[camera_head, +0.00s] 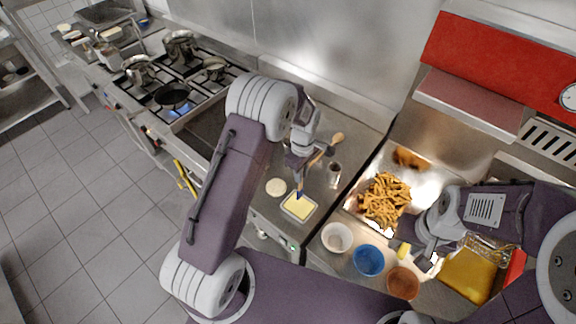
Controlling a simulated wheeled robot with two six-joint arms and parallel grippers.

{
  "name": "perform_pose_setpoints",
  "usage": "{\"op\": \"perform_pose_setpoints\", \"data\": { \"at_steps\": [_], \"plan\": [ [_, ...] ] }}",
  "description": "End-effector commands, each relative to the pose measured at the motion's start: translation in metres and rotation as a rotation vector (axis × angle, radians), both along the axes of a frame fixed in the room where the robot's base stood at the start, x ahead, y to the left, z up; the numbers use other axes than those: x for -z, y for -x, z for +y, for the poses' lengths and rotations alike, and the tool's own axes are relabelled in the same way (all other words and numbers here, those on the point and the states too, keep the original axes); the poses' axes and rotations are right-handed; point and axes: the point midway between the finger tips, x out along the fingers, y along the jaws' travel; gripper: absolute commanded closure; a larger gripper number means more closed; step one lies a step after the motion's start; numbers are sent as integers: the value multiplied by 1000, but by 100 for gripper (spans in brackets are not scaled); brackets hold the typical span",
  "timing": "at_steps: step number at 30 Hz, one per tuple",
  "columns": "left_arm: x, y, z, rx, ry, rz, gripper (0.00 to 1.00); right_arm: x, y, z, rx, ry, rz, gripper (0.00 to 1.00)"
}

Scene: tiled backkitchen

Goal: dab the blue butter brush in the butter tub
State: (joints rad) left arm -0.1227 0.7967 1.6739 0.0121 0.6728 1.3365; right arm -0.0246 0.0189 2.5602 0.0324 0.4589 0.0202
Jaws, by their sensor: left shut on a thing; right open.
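The butter tub (314,212), a pale square container with yellow butter inside, sits on the steel counter in the middle of the head view. My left gripper (300,176) is above the tub, shut on the blue butter brush (298,194). The brush points down, and its blue lower end is over the butter; I cannot tell whether it touches. Most of the brush is hidden by the gripper. My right gripper (416,258) is open at the lower right, above the counter near the bowls.
A round pale disc (276,187) lies left of the tub, and a metal canister (334,176) stands to its right. White (337,238), blue (369,260) and orange-brown (403,283) bowls stand in front of the fries (385,200). A lit stove with a pan (172,96) is at left.

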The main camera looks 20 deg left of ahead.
Motion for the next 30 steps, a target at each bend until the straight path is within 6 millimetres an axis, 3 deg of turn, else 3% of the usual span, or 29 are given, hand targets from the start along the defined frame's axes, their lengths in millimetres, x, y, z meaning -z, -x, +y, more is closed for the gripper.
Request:
{"op": "perform_pose_setpoints", "data": {
  "at_steps": [8, 21, 30],
  "plan": [
    [8, 0, -1, 2, 0, 1, 100, 7, 0, 0, 0, 0, 0, 59],
    [59, 0, 0, 1, 0, 1, 100, 48, 0, 0, 0, 0, 0, 59],
    [60, 0, 0, 1, 0, 1, 100, 48, 0, 0, 0, 0, 0, 59]
  ]
}}
